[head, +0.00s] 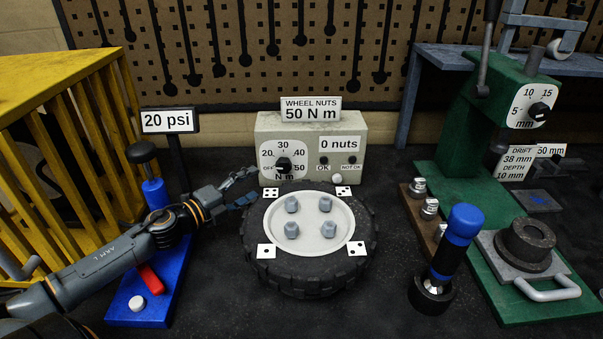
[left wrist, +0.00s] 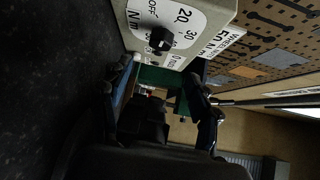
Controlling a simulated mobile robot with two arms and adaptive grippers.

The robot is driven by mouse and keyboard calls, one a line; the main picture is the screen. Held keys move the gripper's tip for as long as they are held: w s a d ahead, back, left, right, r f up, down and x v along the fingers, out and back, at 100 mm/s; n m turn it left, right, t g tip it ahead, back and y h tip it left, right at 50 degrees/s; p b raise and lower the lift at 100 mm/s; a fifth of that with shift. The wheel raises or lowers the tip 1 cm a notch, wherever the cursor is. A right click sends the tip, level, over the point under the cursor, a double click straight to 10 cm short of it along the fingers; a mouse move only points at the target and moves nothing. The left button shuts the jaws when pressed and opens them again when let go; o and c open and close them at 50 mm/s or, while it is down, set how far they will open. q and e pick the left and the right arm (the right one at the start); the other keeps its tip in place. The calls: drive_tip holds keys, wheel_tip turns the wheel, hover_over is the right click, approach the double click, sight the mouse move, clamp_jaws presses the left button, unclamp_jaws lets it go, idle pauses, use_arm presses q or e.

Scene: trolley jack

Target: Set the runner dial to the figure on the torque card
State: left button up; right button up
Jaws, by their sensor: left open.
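The runner dial (head: 284,164) is a black knob on the front of a pale grey box (head: 345,130). Its scale reads OFF, 20, 30, 40, 50 N m. A white mark on the knob seems to face the OFF side, but it is small. The dial also shows in the left wrist view (left wrist: 161,40). The torque card (head: 310,109) on top of the box reads WHEEL NUTS 50 N m. My left gripper (head: 250,185) is open and empty, left of the dial and apart from it. My right gripper is out of view.
A wheel (head: 310,275) with several nuts lies before the box. A blue-topped runner (head: 452,240) stands right of it. A green press (head: 450,130) is at right, a blue jack (head: 165,270) and yellow cage (head: 60,100) at left. A 20 psi sign (head: 168,121) stands behind my arm.

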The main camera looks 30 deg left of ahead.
sight(283, 168)
use_arm(q)
drive_tip(key=shift+p+x, duration=1.1)
drive_tip(key=shift+x, duration=4.95)
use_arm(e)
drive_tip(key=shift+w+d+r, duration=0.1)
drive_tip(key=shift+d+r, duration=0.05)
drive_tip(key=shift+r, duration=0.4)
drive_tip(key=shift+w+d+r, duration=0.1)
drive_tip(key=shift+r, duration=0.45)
use_arm(q)
drive_tip(key=c, duration=1.2)
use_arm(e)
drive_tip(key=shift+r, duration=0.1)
